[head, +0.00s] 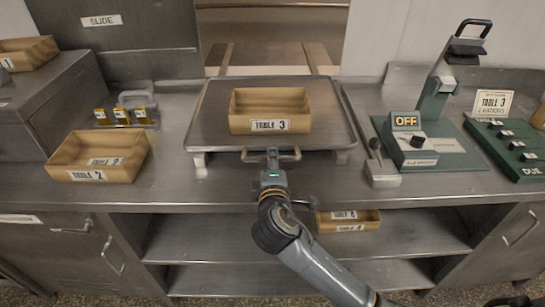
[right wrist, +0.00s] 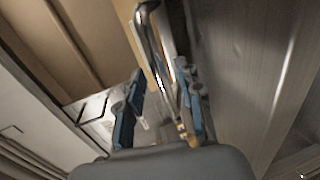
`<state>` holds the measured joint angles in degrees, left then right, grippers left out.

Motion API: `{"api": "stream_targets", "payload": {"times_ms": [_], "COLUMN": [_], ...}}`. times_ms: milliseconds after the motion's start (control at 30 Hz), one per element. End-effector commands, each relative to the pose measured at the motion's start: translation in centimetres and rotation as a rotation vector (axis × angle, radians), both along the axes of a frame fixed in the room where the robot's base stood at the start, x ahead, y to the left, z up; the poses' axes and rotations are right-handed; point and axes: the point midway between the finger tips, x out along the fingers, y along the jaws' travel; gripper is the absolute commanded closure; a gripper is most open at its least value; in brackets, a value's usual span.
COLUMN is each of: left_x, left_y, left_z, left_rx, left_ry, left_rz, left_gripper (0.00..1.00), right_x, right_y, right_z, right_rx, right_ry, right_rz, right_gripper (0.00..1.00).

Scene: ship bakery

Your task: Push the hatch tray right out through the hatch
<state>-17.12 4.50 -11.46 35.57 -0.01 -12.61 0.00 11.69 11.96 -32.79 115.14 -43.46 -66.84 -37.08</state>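The hatch tray (head: 205,125) is a grey metal tray on short legs, on the counter in front of the hatch opening (head: 270,40). A wooden box labelled TABLE 3 (head: 270,106) stands on it. The tray's front handle (head: 285,157) is a metal bar, also in the right wrist view (right wrist: 150,40). My right gripper (head: 272,154) is at this handle, left of its middle. In the right wrist view my right gripper (right wrist: 162,85) has its blue-padded fingers apart, with the bar between them and gaps showing. My left gripper is in neither view.
A TABLE 2 box (head: 100,157) stands left on the counter. A lever on a small block (head: 382,174) stands close to the tray's right side. A green press with an OFF sign (head: 425,145) is farther right.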

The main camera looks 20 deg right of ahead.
Motion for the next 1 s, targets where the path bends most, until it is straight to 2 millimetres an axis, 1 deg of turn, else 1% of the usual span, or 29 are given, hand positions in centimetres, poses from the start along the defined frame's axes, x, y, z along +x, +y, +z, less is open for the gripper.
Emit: {"api": "stream_targets", "payload": {"times_ms": [33, 100, 200, 500, 667, 700, 1000], "left_x": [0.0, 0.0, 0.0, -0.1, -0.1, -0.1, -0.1], "left_y": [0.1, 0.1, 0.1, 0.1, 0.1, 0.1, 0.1], "left_z": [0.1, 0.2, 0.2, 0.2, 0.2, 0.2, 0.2], "left_rx": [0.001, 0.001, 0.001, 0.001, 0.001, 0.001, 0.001], "left_ry": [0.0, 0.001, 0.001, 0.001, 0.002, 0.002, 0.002], "left_rz": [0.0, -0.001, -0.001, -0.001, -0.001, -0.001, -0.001], "left_gripper": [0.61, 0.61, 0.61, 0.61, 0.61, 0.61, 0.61], "right_x": [0.6, 1.2, 1.7, 1.9, 1.8, 1.8, 1.9], "right_y": [-0.2, -0.3, -0.5, -0.5, -0.5, -0.5, -0.5], "right_z": [-0.1, -0.2, -0.4, -0.5, -0.5, -0.5, -0.5], "right_rx": [-0.002, -0.002, 0.0, 0.0, 0.0, 0.0, 0.001], "right_ry": [0.0, 0.0, 0.001, 0.001, 0.001, 0.001, 0.002], "right_rz": [-0.001, 0.0, 0.0, 0.001, 0.001, 0.001, 0.001], "right_gripper": [0.64, 0.64, 0.64, 0.64, 0.97, 1.0, 1.0]}}
